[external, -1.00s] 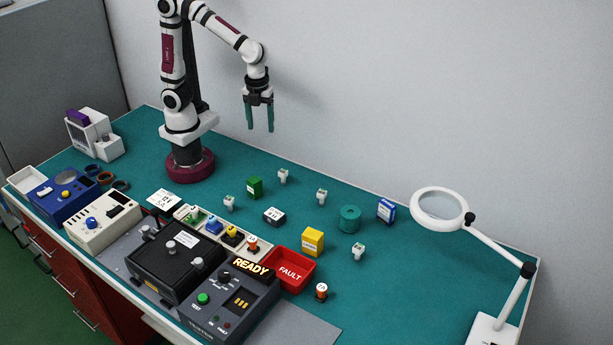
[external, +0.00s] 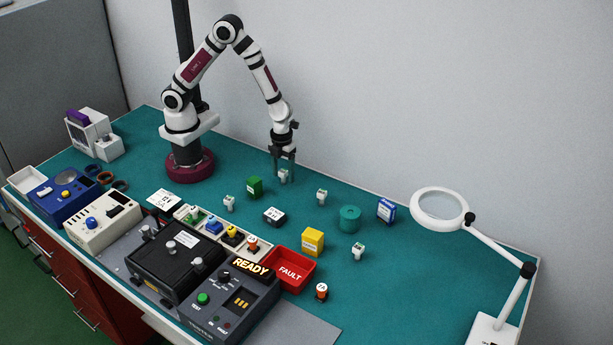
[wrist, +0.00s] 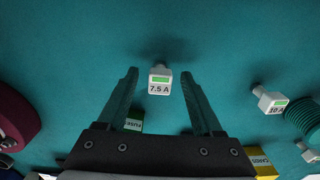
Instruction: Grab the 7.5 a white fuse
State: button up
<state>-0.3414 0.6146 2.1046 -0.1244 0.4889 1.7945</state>
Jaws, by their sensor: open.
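The 7.5 A white fuse (wrist: 159,82) shows in the wrist view with a green stripe above its label. It lies ahead between the tips of my gripper (wrist: 159,80), whose two fingers are open on either side of it. In the external view the same fuse (external: 284,177) stands on the mat near the back, and my gripper (external: 284,180) is lowered over it with a finger on each side. Whether the fingers touch it cannot be told. Another white fuse, labelled 10 A (wrist: 269,99), is to the right in the wrist view.
More white fuses (external: 229,203) (external: 322,196) (external: 358,251) stand on the mat. A green box (external: 254,187) is close to the left of my gripper. A green cylinder (external: 349,219), a yellow box (external: 312,241) and a red FAULT bin (external: 288,270) are farther right.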

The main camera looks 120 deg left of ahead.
grip_shut()
dwell(0.3)
